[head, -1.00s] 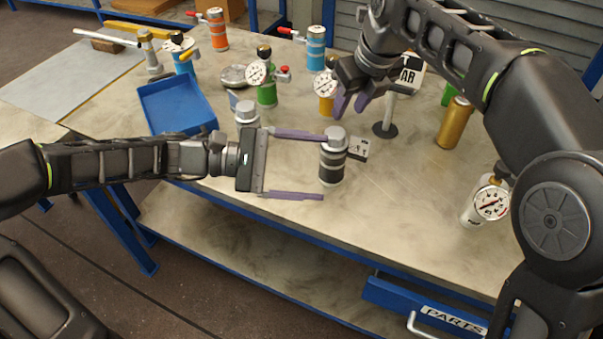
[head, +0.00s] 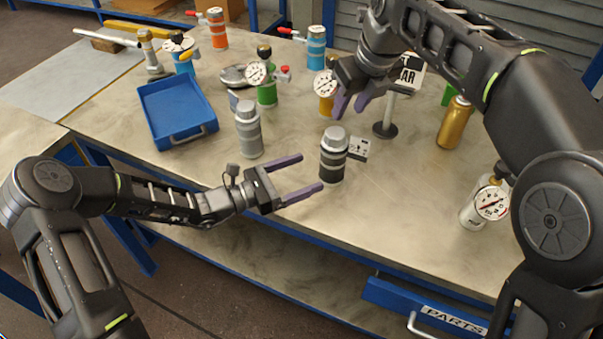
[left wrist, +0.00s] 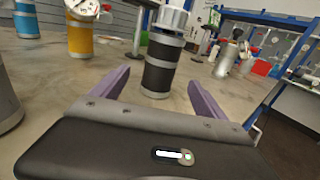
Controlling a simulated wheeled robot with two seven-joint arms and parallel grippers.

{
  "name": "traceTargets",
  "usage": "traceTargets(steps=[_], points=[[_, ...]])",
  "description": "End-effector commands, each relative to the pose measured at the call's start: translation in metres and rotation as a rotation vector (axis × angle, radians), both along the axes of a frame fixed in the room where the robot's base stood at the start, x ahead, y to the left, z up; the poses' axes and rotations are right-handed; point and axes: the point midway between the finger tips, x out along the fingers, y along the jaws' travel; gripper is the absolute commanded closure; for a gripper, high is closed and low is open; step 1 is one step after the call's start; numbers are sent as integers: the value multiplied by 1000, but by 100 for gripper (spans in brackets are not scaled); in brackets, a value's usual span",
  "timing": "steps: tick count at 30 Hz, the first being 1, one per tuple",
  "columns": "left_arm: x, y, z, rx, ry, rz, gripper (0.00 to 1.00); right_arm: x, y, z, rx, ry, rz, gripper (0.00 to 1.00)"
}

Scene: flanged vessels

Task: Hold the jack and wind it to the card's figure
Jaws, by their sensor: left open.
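The jack appears to be the black-banded cylinder with a silver top (head: 333,158), upright on the bench. A small white card (head: 358,149) stands right behind it to the right; its figure is too small to read. My left gripper (head: 311,173) is open, its purple fingers pointing at the jack from the left. In the left wrist view the jack (left wrist: 158,72) stands beyond and between the fingertips (left wrist: 161,85), with nothing held. My right gripper (head: 351,104) is open and empty, above and behind the jack, near a sign on a round-based stand (head: 385,129).
A similar grey cylinder (head: 249,132) stands left of the jack, behind my left gripper. A blue tray (head: 178,112) is further left. Gauged vessels, green (head: 267,94) and yellow (head: 327,102), stand behind. A gold can (head: 454,124) and white gauged vessel (head: 472,213) are right. Bench front is clear.

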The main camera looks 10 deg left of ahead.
Motion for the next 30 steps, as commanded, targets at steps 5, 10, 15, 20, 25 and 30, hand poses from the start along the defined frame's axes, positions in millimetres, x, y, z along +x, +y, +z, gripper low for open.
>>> traceTargets(steps=[5,10,15,20,25,30], points=[[2,-5,1,-1,-2,-2,16,0,0,0,0,0,0,64],[12,-20,1,-2,-1,-3,16,0,0,0,0,0,0,64],[26,-42,1,-2,-2,-4,16,0,0,0,0,0,0,64],[38,-58,1,-2,-1,-3,16,0,0,0,0,0,0,64],[43,-65,1,0,-2,-2,16,0,0,0,0,0,0,64],[43,-65,1,0,-2,-1,16,0,0,0,0,0,0,64]])
